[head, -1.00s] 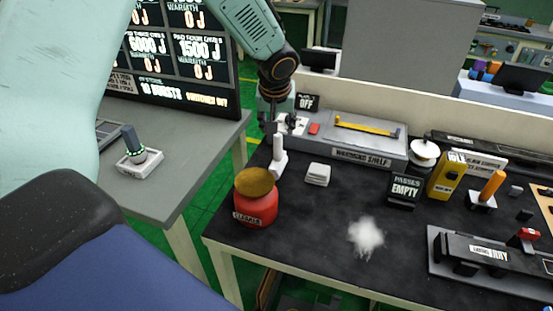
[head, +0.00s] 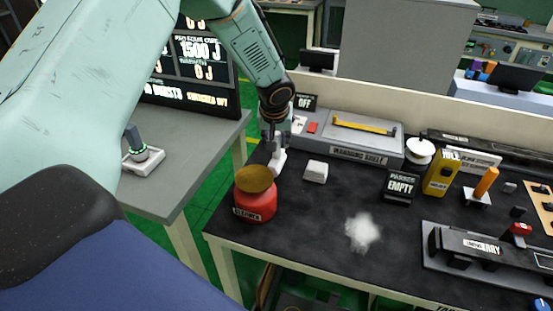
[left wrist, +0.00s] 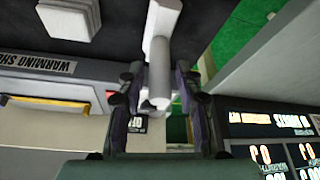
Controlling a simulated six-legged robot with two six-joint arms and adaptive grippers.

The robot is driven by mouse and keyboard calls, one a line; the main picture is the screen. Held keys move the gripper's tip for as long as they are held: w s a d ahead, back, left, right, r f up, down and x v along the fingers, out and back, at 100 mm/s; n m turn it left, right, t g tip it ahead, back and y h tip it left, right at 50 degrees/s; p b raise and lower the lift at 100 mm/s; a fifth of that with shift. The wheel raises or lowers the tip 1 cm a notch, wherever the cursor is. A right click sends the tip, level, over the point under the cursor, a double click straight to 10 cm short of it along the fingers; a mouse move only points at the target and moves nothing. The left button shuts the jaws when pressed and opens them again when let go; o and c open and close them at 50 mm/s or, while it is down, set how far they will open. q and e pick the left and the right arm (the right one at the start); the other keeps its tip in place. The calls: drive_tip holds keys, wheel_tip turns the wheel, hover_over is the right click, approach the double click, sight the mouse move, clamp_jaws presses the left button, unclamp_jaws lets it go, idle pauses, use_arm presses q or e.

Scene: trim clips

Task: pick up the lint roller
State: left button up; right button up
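A white upright handle on a white base, which looks like the lint roller (head: 279,163), stands at the left end of the black bench, behind a red jar. In the left wrist view the white handle (left wrist: 160,86) points up between the fingers of my left gripper (left wrist: 160,72). The fingers are apart on either side, with a narrow gap to the handle. In the head view my left gripper (head: 272,143) is over the handle's top and partly hides it. My right gripper is not in view.
The red jar (head: 256,203) with a brown top stands close in front. A white stack of pads (head: 316,171) lies to the right, and a grey warming shelf (head: 350,140) stands behind. White fluff (head: 362,232) lies on the bench. A grey table (head: 185,175) is at the left.

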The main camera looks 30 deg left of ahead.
use_arm(q)
drive_tip(key=shift+w+a+f, duration=0.2)
drive_tip(key=shift+w+f, duration=0.05)
drive_tip(key=shift+c, duration=2.2)
drive_tip(key=shift+s+d+r, duration=0.15)
drive_tip(key=shift+d+r, duration=0.05)
drive_tip(key=shift+d, duration=0.05)
clamp_jaws()
drive_tip(key=shift+a, duration=0.15)
